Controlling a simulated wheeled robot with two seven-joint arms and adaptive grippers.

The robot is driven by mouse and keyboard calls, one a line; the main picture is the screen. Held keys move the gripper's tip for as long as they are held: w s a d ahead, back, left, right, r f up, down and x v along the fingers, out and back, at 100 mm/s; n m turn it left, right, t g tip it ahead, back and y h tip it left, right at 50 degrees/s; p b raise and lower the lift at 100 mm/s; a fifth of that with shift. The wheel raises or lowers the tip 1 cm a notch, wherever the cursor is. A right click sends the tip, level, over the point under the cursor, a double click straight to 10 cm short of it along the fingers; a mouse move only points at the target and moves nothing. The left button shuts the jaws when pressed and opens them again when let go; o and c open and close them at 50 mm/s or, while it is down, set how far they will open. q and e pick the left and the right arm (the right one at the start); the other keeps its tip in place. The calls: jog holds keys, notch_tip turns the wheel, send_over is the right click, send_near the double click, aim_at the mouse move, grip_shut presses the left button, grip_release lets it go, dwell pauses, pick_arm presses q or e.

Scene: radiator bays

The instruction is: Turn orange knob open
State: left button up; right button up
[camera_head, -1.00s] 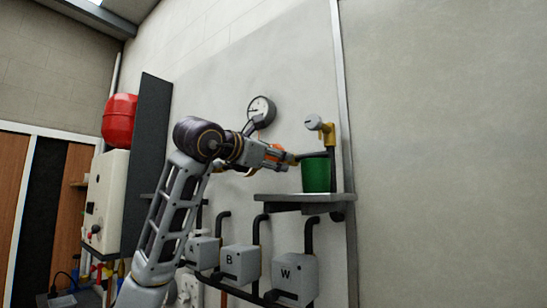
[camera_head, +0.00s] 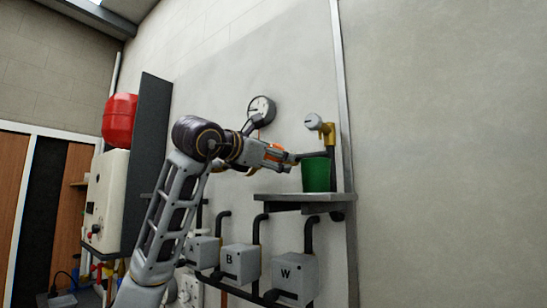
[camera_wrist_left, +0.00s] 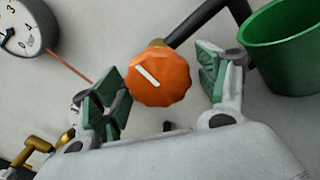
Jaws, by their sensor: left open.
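The orange knob (camera_wrist_left: 160,76) is a faceted round knob with a white line mark, in the middle of the left wrist view. In the head view only a bit of orange (camera_head: 276,147) shows at my left gripper (camera_head: 291,160), mostly hidden by it. In the wrist view my left gripper (camera_wrist_left: 165,92) is open, with one green-padded finger on each side of the knob. Gaps show between the knob and both fingers. The white mark slants from upper left to lower right. My right gripper is not in view.
A green bucket (camera_head: 316,175) stands on a grey shelf (camera_head: 290,198) right of the gripper. A pressure gauge (camera_head: 261,110) is on the wall above. Grey boxes, including box W (camera_head: 296,276), hang below.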

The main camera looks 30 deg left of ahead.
pick_arm(q)
jog(key=s, duration=1.2)
jog(key=shift+a, duration=0.45)
jog(key=shift+w, duration=0.1)
